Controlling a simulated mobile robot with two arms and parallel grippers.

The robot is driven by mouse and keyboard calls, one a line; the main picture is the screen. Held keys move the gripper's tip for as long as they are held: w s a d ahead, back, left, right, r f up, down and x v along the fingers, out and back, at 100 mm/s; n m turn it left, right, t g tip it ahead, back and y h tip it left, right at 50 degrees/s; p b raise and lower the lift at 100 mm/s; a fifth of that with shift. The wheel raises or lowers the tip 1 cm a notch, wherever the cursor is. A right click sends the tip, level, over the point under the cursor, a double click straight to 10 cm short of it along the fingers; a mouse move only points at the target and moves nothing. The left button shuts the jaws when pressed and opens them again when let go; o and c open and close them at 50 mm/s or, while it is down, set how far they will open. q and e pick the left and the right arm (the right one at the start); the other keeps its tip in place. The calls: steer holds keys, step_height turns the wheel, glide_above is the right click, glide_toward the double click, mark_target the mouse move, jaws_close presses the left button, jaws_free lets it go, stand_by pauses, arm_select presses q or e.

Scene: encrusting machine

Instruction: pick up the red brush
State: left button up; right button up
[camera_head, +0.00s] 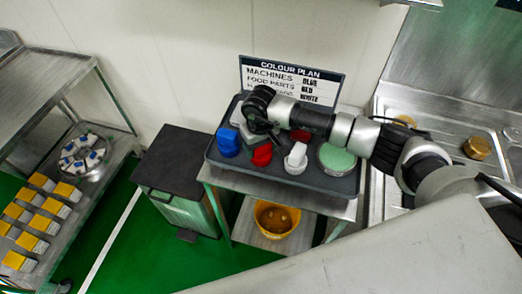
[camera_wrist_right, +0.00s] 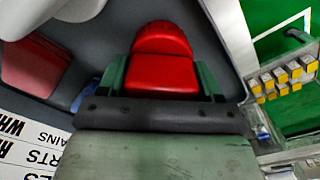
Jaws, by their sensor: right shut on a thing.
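The red brush (camera_head: 262,155) is in the dark grey tray on the small steel cart, just below my right gripper (camera_head: 264,139) in the head view. In the right wrist view, the rounded red brush (camera_wrist_right: 163,60) sits between the two green fingers of my right gripper (camera_wrist_right: 162,78), which is shut on it. The gripper and wrist hide part of the brush in the head view, and I cannot tell whether it touches the tray floor. My left gripper is not in view.
The dark grey tray (camera_head: 335,183) also holds a blue brush (camera_head: 228,142), a white brush (camera_head: 296,158) and a round green-topped item (camera_head: 337,157). A colour plan sign (camera_head: 290,80) stands behind. A dark-lidded bin (camera_head: 180,160) is at left.

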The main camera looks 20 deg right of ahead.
step_height(320, 180, up, 9)
steer(key=b, duration=0.3)
steer(key=shift+r, duration=0.55)
steer(key=o, duration=0.4)
steer(key=shift+c, duration=1.2)
